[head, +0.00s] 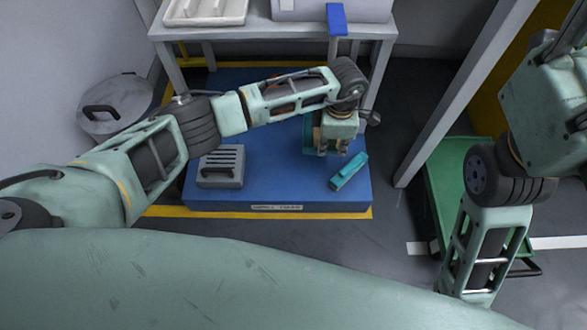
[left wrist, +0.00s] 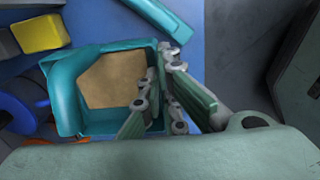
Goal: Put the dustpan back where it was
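The dustpan appears to be the teal, scoop-shaped thing with a flat brown patch inside; it shows in the left wrist view (left wrist: 67,75). In the head view the dustpan (head: 308,135) is partly hidden behind my left gripper (head: 333,150), on the blue platform. In the left wrist view my left gripper (left wrist: 160,65) has its fingers apart at the dustpan's right edge. Whether they touch it, I cannot tell. A separate teal bar-shaped object (head: 348,172) lies on the platform to the right. My right gripper is out of view.
The blue platform (head: 280,197) lies partly under a grey table (head: 270,31). A grey slotted box (head: 221,167) sits at its left front. A round metal lid (head: 116,105) is on the left. A green cart (head: 440,190) stands right, beyond a grey post (head: 450,100).

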